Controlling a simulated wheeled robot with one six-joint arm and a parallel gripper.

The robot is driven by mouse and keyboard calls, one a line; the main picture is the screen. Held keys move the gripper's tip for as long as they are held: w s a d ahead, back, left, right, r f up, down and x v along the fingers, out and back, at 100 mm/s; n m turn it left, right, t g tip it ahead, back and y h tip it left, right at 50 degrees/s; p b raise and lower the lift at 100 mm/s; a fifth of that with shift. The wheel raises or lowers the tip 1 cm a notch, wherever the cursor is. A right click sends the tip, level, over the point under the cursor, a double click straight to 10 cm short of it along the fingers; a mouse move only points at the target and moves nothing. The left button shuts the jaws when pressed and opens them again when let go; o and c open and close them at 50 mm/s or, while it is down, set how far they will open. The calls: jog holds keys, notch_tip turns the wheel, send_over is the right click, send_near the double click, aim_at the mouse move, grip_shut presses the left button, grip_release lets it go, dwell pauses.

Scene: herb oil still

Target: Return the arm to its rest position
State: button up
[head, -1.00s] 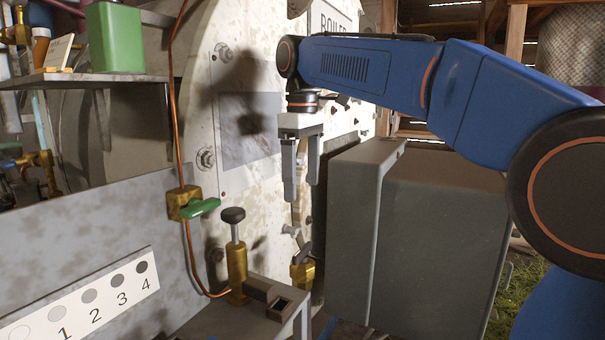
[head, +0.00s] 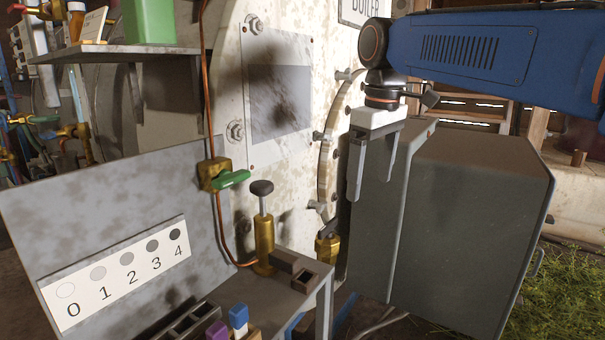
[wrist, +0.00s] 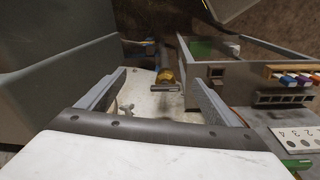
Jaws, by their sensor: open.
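My gripper (head: 372,190) hangs from the blue arm (head: 480,50) with its fingers pointing down. It is open and nothing is between the fingers. In the head view it is in front of the boiler's right side and overlaps the edge of a grey box. In the wrist view the two fingers of my gripper (wrist: 160,82) are apart, with the grey box at left and the bench at right beyond them.
The grey box (head: 470,220) stands close beside my gripper. The boiler (head: 300,180) is behind, with a brass valve (head: 326,250) low on it. A brass plunger (head: 263,240) stands on the bench at left, near a numbered card (head: 118,275). Grass lies at right.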

jog(key=s+d+f+m+t, duration=0.1)
jog(key=s+d+f+m, duration=0.3)
jog(key=s+d+f, duration=0.3)
jog(key=s+d+f+m+t, duration=0.2)
jog(key=s+d+f+m, duration=0.3)
jog(key=s+f, duration=0.9)
notch_tip(320, 180, down, 5)
jog(key=shift+d+t, duration=0.3)
jog(key=shift+d, duration=0.9)
jog(key=shift+c, duration=1)
